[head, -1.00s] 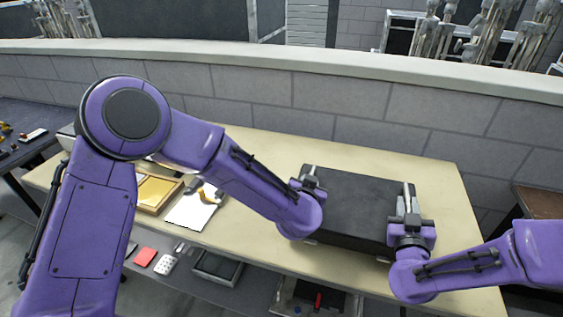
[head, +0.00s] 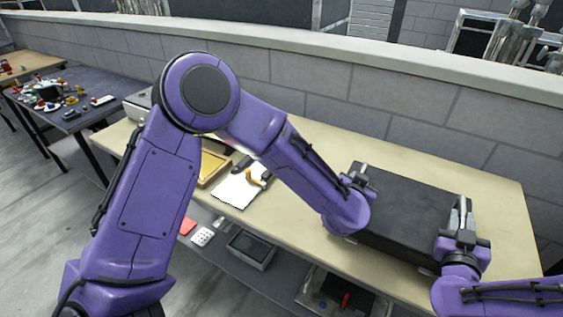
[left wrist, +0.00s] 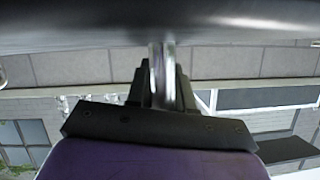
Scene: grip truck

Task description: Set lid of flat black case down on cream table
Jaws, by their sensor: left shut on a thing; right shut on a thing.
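The flat black case (head: 410,212) is on the right part of the cream table (head: 335,140), its dark top seen from above. I cannot tell whether its lid is apart from its base. My left gripper (head: 361,170) is at the case's left end, shut on the lid's edge. My right gripper (head: 463,208) is shut on its right end. In the left wrist view my left gripper's fingers (left wrist: 162,70) reach up to a dark surface (left wrist: 160,22) across the top. My left forearm hides part of the table.
A white sheet (head: 234,192) with a yellow item and a wooden tray (head: 213,172) lie left on the table. A lower shelf holds a grey box (head: 250,250) and other things. A block wall (head: 300,92) runs behind. Bare table lies behind the case.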

